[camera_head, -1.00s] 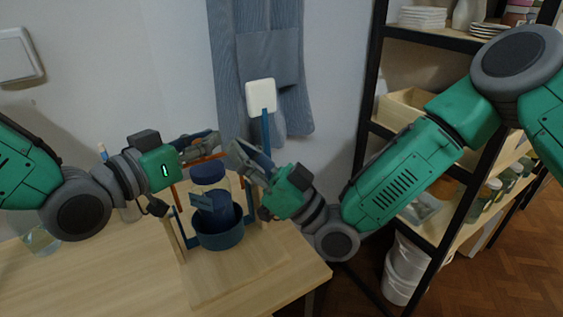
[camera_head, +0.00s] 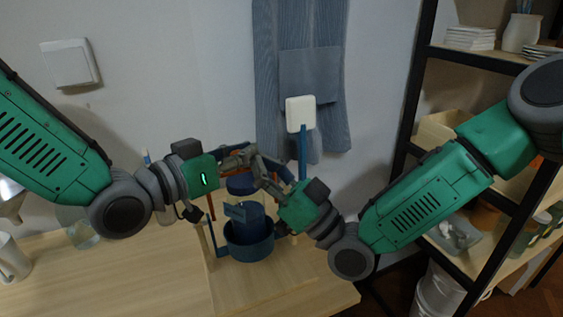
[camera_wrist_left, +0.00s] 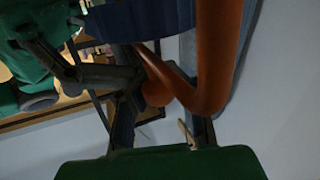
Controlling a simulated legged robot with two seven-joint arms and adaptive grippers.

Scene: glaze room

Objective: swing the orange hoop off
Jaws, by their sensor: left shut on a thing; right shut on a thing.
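The orange hoop (camera_head: 211,205) shows as a thin strip left of the dark blue vessel in the head view; the grippers hide much of it. It appears large, as a bent orange bar (camera_wrist_left: 212,60), in the left wrist view. My left gripper (camera_head: 245,156) is shut on the hoop above the vessel. My right gripper (camera_head: 266,172) meets it from the right and is also shut, apparently on the hoop, though its contact is partly hidden.
A white square on a blue stem (camera_head: 300,113) stands close behind my right gripper. A grey-blue cloth (camera_head: 310,75) hangs on the wall. A black-framed shelf (camera_head: 412,100) stands at the right. The wooden table (camera_head: 120,275) is clear at its front left.

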